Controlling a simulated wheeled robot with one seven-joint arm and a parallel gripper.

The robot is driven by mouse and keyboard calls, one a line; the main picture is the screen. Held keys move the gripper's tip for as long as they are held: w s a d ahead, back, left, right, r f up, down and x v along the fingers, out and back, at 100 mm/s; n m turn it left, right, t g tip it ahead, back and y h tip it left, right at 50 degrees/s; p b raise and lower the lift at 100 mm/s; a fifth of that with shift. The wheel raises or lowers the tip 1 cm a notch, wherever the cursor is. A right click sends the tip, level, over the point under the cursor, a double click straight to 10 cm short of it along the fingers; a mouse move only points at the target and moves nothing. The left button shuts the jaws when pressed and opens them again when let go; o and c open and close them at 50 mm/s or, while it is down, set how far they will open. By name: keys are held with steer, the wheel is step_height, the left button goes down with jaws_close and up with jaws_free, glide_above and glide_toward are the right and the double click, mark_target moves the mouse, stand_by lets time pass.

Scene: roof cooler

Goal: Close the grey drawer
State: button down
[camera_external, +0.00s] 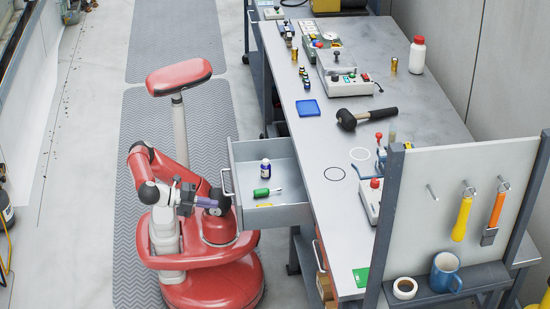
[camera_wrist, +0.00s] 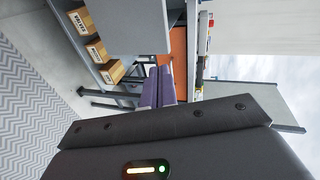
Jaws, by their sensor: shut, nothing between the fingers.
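The grey drawer (camera_external: 283,216) is pulled out from the left side of the workbench in the external view. In the wrist view the purple fingers (camera_wrist: 160,86) are together, and a grey panel (camera_wrist: 120,25) fills the top.
The workbench (camera_external: 330,225) carries a black mallet (camera_external: 365,117), a blue tray (camera_external: 308,108) and several devices. A tool panel (camera_external: 455,190) stands at the near right. Boxes (camera_wrist: 98,50) sit on a shelf in the wrist view. The matted floor (camera_external: 175,115) beyond my base is clear.

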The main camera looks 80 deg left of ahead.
steer(key=s+a+f, duration=0.4)
steer(key=s+a, duration=0.2)
steer(key=s, duration=0.2)
steer(key=x, duration=1.4)
steer(key=shift+w+r+y+b, duration=0.2)
steer(key=shift+r+y+b, duration=0.1)
steer(key=shift+y, duration=0.1)
steer(key=shift+a+f, duration=0.1)
steer(key=w+b, duration=0.8)
steer(key=w, duration=1.7)
steer(key=shift+f+b, duration=0.1)
steer(key=shift+b, duration=0.3)
steer(key=shift+w, duration=0.65)
steer(key=shift+w+r, duration=0.15)
steer(key=shift+r, duration=0.05)
steer(key=shift+w, duration=0.15)
